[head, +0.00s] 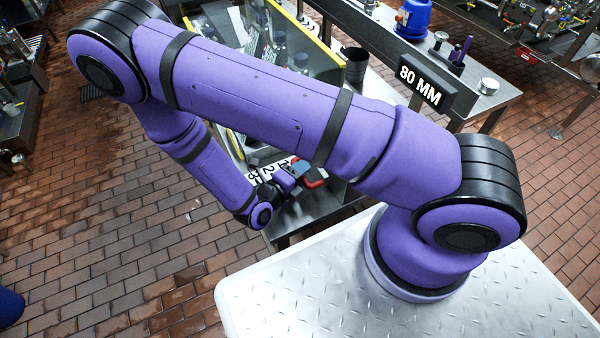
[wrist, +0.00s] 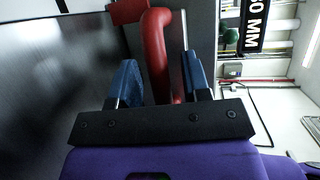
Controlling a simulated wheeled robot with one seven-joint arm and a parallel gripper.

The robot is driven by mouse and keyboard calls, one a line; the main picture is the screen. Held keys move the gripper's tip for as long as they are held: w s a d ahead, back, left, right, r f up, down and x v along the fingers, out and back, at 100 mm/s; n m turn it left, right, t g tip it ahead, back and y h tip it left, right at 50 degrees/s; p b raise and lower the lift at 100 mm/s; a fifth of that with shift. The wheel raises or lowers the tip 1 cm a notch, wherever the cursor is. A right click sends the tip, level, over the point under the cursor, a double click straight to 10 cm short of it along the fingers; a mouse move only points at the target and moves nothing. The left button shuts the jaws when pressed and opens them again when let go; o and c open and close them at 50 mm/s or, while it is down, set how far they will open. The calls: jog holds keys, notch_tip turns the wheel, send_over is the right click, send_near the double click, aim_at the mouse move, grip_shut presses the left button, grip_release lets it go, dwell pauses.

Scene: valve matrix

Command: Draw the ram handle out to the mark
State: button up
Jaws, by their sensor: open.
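The red ram handle (wrist: 158,50) is a curved bar in the wrist view, running between the two blue fingers of my gripper (wrist: 160,82). The fingers are open, one on each side of the bar; the right finger is closer to it than the left. In the head view, the red handle (head: 313,179) shows at the bench, with my gripper (head: 296,171) against it, partly hidden under my arm. A white scale strip with black numerals (head: 268,168) lies beside it. A black sign (head: 421,87) reads "80 MM"; part of it shows in the wrist view (wrist: 253,22). I cannot make out the mark line.
A yellow-edged clear panel (head: 305,42) stands behind the handle. A steel bench (head: 455,78) with a blue vessel (head: 413,18) lies beyond. Brick floor (head: 120,230) is open at the left. A dark flat surface (wrist: 60,80) fills the wrist view's left side.

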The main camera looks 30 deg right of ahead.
grip_shut()
jog(key=a, duration=1.5)
jog(key=shift+a, duration=0.3)
grip_release()
jog(key=v, duration=1.1)
jog(key=shift+d, duration=0.1)
